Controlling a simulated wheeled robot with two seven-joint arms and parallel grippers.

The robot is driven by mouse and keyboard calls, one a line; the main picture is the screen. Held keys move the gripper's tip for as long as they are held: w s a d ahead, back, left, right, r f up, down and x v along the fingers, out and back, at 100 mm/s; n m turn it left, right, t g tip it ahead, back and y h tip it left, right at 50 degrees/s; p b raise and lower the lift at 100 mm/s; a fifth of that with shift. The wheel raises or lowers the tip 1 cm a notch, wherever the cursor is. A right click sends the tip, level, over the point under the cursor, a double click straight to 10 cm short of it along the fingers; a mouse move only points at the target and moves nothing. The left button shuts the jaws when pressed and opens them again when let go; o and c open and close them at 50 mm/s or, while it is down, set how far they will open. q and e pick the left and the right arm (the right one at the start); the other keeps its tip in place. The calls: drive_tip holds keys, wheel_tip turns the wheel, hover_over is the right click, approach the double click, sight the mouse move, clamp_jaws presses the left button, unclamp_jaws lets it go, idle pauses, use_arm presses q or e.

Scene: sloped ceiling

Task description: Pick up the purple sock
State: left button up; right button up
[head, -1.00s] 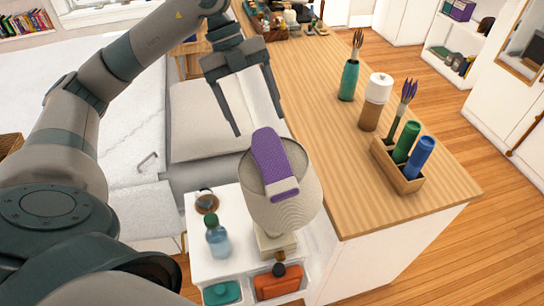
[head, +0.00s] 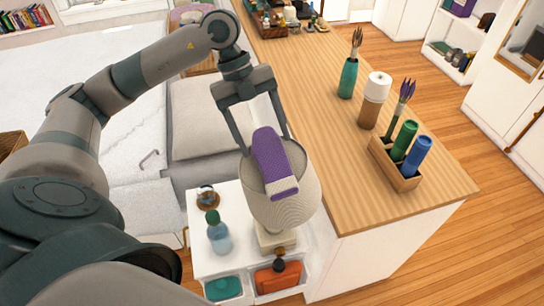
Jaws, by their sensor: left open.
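The purple sock (head: 272,157) with a pale band at its lower end lies draped over the top of a beige lampshade (head: 293,207). My left gripper (head: 263,143) is open, with its fingers pointing down at the sock's upper end. One finger is to the left of the sock and the other to its right. The fingertips are partly hidden behind the sock and shade, so I cannot tell whether they touch it. My right gripper is not in view.
The lamp stands on a white nightstand (head: 208,262) with a blue bottle (head: 218,236) and a small glass pot (head: 208,196). A long wooden counter (head: 330,120) runs close on the right, holding a brush holder (head: 397,168) and a brown-and-white shaker (head: 374,98).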

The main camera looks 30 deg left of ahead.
sight(269, 154)
use_arm(q)
drive_tip(key=shift+p+x, duration=0.65)
drive_tip(key=shift+x, duration=1.15)
drive_tip(key=shift+s+a, duration=0.1)
drive_tip(key=c, duration=0.8)
